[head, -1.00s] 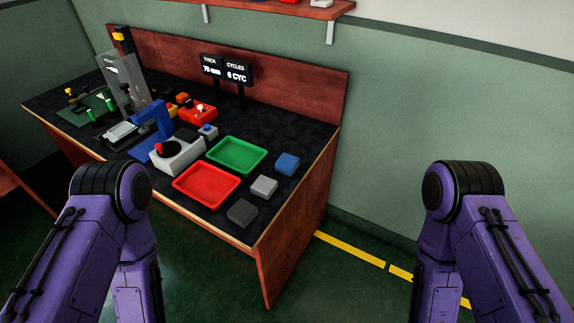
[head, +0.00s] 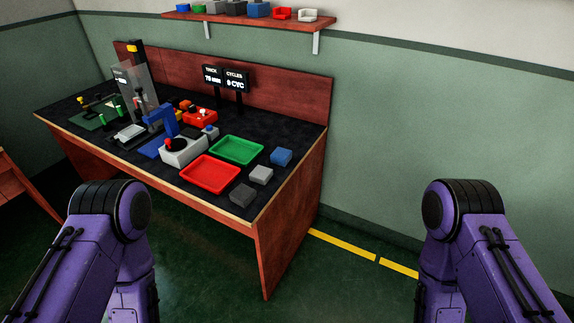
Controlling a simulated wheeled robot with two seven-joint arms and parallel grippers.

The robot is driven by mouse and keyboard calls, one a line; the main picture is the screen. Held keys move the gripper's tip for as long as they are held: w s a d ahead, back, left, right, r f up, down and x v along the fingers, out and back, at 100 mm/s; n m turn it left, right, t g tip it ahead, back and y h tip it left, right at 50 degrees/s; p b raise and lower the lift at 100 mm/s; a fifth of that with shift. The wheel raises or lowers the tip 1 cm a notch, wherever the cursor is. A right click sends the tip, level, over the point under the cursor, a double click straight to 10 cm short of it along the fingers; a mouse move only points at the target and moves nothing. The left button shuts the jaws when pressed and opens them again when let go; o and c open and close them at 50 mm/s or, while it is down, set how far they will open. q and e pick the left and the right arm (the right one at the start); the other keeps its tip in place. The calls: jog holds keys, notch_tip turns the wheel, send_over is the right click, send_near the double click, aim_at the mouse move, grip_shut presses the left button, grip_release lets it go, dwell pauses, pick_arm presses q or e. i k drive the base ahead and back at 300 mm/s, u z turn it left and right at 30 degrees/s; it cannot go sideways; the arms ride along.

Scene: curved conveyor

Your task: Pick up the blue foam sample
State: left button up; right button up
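The blue foam sample (head: 281,157) is a small blue block on the dark bench top, near the bench's right end. It lies just right of the green tray (head: 237,150) and behind a light grey block (head: 261,175). A dark grey block (head: 242,195) lies nearer the front edge. Nothing touches the blue block. My two purple arms show at the lower left and lower right, in front of the bench and apart from it. Both grippers are out of view.
A red tray (head: 210,174) lies in front of the green tray. A grey-and-blue device (head: 184,150) with a red knob stands left of them. A display (head: 226,78) stands at the back. A wall shelf (head: 250,20) holds several coloured items. The floor right of the bench is clear, with a yellow line (head: 342,245).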

aim_at(281, 156)
jog(key=z, duration=1.5)
jog(key=i, duration=1.1)
jog(key=u, duration=1.6)
